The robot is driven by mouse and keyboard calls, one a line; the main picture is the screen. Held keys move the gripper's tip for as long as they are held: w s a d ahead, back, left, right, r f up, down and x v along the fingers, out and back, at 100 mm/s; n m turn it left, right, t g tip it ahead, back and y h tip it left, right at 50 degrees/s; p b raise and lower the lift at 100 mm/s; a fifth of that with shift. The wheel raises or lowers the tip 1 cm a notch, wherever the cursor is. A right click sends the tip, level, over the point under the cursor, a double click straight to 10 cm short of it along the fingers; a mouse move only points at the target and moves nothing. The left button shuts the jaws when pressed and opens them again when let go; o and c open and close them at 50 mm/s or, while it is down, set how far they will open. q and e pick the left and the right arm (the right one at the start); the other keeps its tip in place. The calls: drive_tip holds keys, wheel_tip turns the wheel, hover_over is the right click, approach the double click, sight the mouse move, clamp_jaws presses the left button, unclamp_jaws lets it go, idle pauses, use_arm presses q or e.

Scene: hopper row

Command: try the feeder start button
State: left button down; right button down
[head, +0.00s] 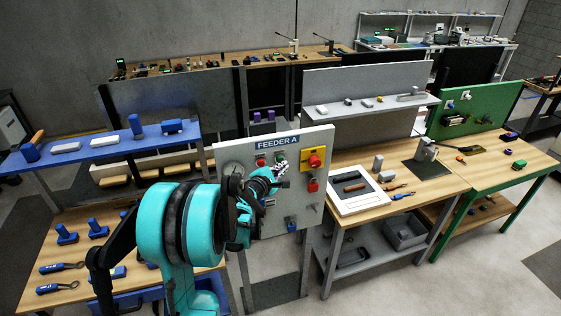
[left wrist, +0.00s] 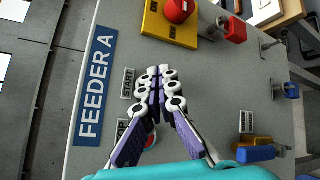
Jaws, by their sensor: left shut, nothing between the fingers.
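The grey feeder panel (head: 232,152) carries a blue FEEDER A sign (head: 277,143). My left gripper (head: 280,167) is in front of its upper part, fingers shut and empty. In the left wrist view the closed fingertips (left wrist: 158,70) lie over the spot beside the START label (left wrist: 127,84), so the start button is hidden there. A red button (left wrist: 151,139) beside the partly covered lower label shows behind the fingers. In the head view the red button (head: 260,163) is left of my fingertips. I cannot tell whether the fingertips touch the panel. My right gripper is not in view.
A yellow box with a red mushroom button (head: 315,160) is on the panel's right, with a red block (head: 313,186) below it. A blue shelf (head: 105,145) stands left; a wooden bench with a white tray (head: 357,205) stands right.

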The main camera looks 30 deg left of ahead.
use_arm(q)
drive_tip(key=shift+a, duration=0.1)
idle(0.7)
drive_tip(key=shift+w+a, duration=0.25)
drive_tip(key=shift+w+a+b, duration=0.3)
idle(0.8)
idle(0.4)
drive_tip(key=shift+s+d, duration=0.6)
drive_tip(key=shift+d, duration=0.05)
drive_tip(key=shift+s+d+b, duration=0.4)
drive_tip(key=shift+s+d, duration=1.2)
drive_tip(key=shift+d, duration=0.3)
